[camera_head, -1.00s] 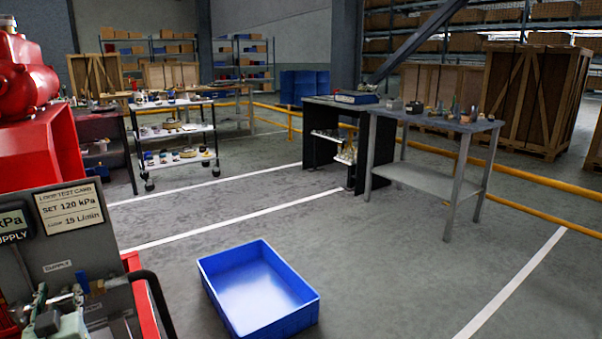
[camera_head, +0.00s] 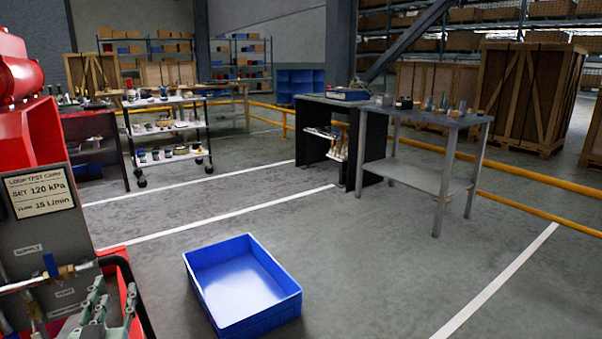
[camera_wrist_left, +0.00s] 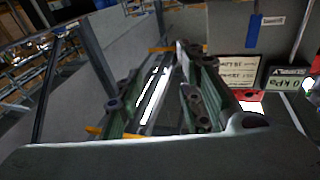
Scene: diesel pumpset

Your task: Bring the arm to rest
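My left gripper (camera_head: 108,312) shows at the lower left of the head view, in front of the panel of the red machine. It is grey-green, and its fingers stand apart with nothing seen between them. In the left wrist view the fingers (camera_wrist_left: 158,100) also stand apart, with floor and white lines showing through the gap. The grey panel (camera_head: 38,238) carries a loop test card (camera_head: 42,194) reading 120 kPa and a blue-handled valve (camera_head: 51,265). I cannot tell whether the gripper touches the panel parts. My right gripper is in neither view.
An empty blue bin (camera_head: 245,285) stands on the floor right of the panel. A grey table (camera_head: 418,176) with small items, a dark bench (camera_head: 322,110) and a white-shelved cart (camera_head: 168,130) stand farther back. A yellow rail (camera_head: 540,187) runs behind.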

